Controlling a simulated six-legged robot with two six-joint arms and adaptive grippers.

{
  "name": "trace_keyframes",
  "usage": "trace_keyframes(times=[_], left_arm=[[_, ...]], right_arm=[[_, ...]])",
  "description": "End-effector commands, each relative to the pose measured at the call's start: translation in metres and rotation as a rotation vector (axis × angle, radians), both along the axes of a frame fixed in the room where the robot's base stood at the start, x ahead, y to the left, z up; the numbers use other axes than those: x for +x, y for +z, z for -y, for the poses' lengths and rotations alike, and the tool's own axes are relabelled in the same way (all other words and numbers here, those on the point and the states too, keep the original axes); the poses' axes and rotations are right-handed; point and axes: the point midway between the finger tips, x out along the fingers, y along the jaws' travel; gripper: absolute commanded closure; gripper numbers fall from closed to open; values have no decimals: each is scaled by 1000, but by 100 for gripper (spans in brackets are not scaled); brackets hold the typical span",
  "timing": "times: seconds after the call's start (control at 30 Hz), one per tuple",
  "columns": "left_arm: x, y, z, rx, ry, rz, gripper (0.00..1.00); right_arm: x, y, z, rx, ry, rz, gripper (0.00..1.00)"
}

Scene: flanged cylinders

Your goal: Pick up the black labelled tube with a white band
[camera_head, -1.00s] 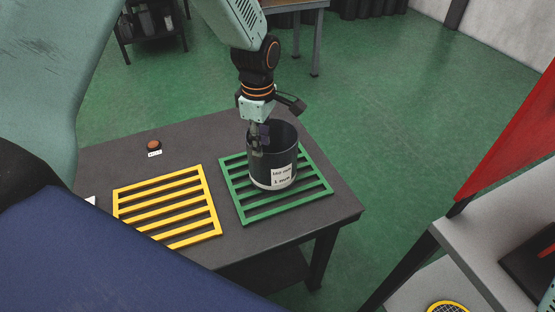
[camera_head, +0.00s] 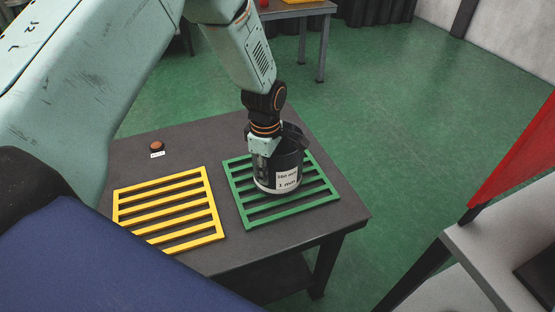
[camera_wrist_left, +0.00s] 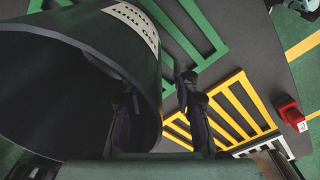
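The black tube (camera_head: 291,160) stands upright on the green slatted rack (camera_head: 262,218). It is open at the top, with a white label and a white band low on its side. My left gripper (camera_head: 262,165) points down at the tube's near-left rim. In the left wrist view, the tube (camera_wrist_left: 50,100) fills the left side with its mouth facing the camera. The left gripper (camera_wrist_left: 156,88) is open there, with one finger in the mouth and the other outside the wall. A gap seems to show beside the wall; contact cannot be told. My right gripper is not in view.
A yellow slatted rack (camera_head: 210,205) lies left of the green one on the dark table (camera_head: 225,150). A grey bench (camera_head: 480,255) stands at the right, with green floor between.

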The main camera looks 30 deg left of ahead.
Motion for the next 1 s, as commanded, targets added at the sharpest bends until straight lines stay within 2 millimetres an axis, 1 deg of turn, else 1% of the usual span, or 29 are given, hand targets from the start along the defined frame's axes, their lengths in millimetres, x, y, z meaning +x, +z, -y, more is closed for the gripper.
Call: trace_keyframes(times=[0.17, 0.2, 0.53, 1.0], left_arm=[[2, 0, 0, 0, 0, 2, 70], [2, 0, 0, 0, 0, 2, 72], [1, 1, 0, 0, 0, 1, 100], [2, 1, 0, 0, -1, 2, 100]], right_arm=[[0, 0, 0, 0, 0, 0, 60], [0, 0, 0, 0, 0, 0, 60], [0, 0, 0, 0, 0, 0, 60], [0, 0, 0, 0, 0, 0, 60]])
